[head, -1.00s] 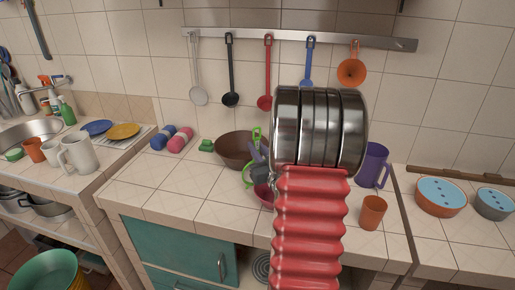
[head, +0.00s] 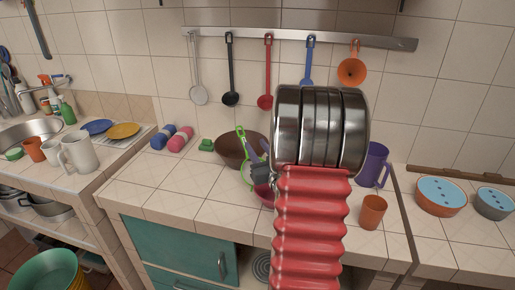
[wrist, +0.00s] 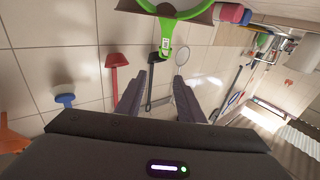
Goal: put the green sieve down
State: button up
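The green sieve (head: 245,170) is in front of the brown bowl (head: 229,148) in the head view, its handle slanting up and to the left. I cannot tell whether it leans on the bowl or only stands before it. In the wrist view the sieve (wrist: 166,25) is at the top, and its handle end points toward my gripper (wrist: 161,75). The fingers are spread apart with nothing between their tips. In the head view my gripper (head: 253,144) is just right of the handle, partly hidden by my arm, which also covers part of the sieve.
A dark red bowl (head: 264,194) sits close in front, partly hidden. A purple mug (head: 373,166) and an orange cup (head: 373,212) stand to the right. Pink (head: 180,140) and blue (head: 163,137) rolled items lie left. The front-left counter (head: 165,195) is clear.

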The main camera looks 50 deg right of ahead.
jog(key=v, duration=1.1)
jog(key=shift+s+a, duration=0.15)
jog(key=shift+s, duration=0.15)
jog(key=w+a+r+n+g+y, duration=0.1)
jog(key=w+a+g, duration=0.25)
jog(key=a, duration=0.45)
jog(key=w+a+r+n+g+y, duration=0.1)
jog(key=w+a+r+g, duration=0.2)
jog(key=a, duration=0.4)
jog(key=s+a+n+g+y, duration=0.1)
jog(key=s+a, duration=0.3)
jog(key=a, duration=0.4)
jog(key=s+a+n+g+y, duration=0.1)
jog(key=s+a+g+y, duration=0.1)
jog(key=s+a, duration=0.3)
jog(key=s+a+n+g+y, duration=0.1)
jog(key=s+a+g+y, duration=0.1)
jog(key=a, duration=0.9)
jog(key=s+y, duration=0.1)
jog(key=s, duration=0.1)
jog(key=shift+s+f, duration=0.15)
jog(key=shift+s, duration=0.15)
